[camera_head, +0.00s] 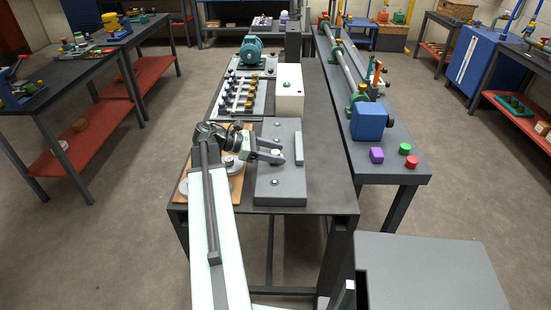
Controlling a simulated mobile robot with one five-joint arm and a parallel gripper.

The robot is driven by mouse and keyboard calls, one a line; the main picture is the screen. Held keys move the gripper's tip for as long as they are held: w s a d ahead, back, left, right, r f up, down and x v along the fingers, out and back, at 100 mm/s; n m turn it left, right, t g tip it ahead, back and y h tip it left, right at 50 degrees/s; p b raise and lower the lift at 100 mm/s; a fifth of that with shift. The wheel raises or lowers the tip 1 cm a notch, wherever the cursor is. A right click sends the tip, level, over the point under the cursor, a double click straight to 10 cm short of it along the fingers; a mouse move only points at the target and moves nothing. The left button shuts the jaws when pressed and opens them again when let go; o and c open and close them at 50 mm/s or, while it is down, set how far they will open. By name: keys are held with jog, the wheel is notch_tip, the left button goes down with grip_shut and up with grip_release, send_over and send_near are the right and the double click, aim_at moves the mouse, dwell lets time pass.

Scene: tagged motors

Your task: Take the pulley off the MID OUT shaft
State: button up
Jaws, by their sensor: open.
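My gripper (277,150) is open, reaching from the left over a grey block (282,190) on the near part of the dark bench. The jaws look empty. Small round metal pieces sit on top of the block, near and in front of the jaws. Which of them is the MID OUT shaft, and whether a pulley is on it, I cannot tell; no label is readable. Pale round discs lie on a wooden board (237,188) left of the block, partly hidden by my arm. I cannot tell whether one is the pulley.
A rack of several small coloured parts (240,95) and a teal motor (252,51) stand farther back. On the right bench are a blue block (368,121), a purple cube (376,155) and red and green buttons.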

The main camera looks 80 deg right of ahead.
aim_at(275, 152)
grip_shut()
notch_tip(275, 152, up, 10)
jog(key=p, duration=1)
jog(key=shift+r, duration=0.15)
